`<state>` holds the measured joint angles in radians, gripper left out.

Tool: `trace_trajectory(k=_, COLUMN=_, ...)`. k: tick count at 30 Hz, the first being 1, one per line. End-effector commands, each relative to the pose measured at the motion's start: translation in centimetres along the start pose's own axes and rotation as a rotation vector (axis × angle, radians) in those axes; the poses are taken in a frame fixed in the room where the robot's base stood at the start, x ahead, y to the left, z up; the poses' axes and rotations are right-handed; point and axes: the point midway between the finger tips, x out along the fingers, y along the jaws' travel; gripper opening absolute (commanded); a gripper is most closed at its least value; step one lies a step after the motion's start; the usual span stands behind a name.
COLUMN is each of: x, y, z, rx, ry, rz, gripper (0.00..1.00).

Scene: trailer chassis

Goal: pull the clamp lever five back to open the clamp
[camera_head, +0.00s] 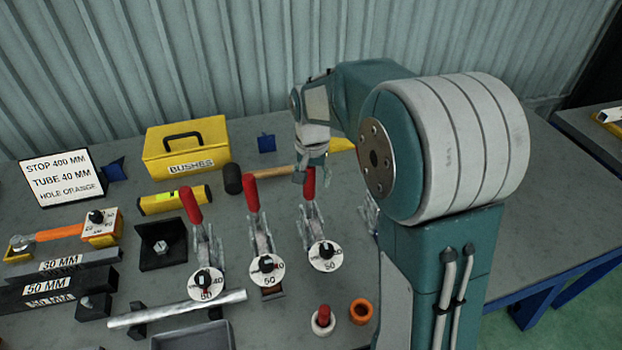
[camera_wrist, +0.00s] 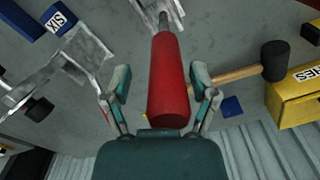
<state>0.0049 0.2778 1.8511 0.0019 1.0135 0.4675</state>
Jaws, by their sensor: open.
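Three toggle clamps with upright red levers stand in a row in the head view. My gripper (camera_head: 306,168) is at the rightmost visible red lever (camera_head: 309,184), above its clamp (camera_head: 321,236). In the wrist view, that red lever (camera_wrist: 172,85) lies between the two spread fingers of my gripper (camera_wrist: 162,79). The fingers are open, one on each side, with visible gaps to the lever. A label "SIX" (camera_wrist: 58,21) shows beside the neighbouring metal clamp (camera_wrist: 75,58). The lever's own number label is not visible. My arm hides much of the neighbouring clamp in the head view.
The other red levers (camera_head: 191,205) (camera_head: 251,193) stand to the left. A mallet (camera_head: 233,180) and yellow bushes box (camera_head: 187,148) lie behind the clamps.

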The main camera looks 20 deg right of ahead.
Motion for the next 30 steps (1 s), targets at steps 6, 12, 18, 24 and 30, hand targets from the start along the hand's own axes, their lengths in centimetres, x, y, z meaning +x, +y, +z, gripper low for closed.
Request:
trace_trajectory(k=6, x=0.58, y=-0.26, z=0.11, rx=-0.002, ry=0.002, rz=0.001, gripper=0.75)
trace_trajectory(k=12, x=0.57, y=-0.2, z=0.06, rx=-0.002, ry=0.002, rz=0.001, gripper=0.44)
trace_trajectory(k=18, x=0.57, y=-0.19, z=0.04, rx=-0.002, ry=0.001, rz=-0.001, gripper=0.0)
trace_trajectory(k=24, x=0.62, y=-0.22, z=-0.04, rx=-0.002, ry=-0.003, rz=0.004, gripper=0.0)
trace_trajectory(k=30, x=0.71, y=-0.57, z=-0.67, rx=-0.002, ry=-0.047, rz=0.025, gripper=0.0)
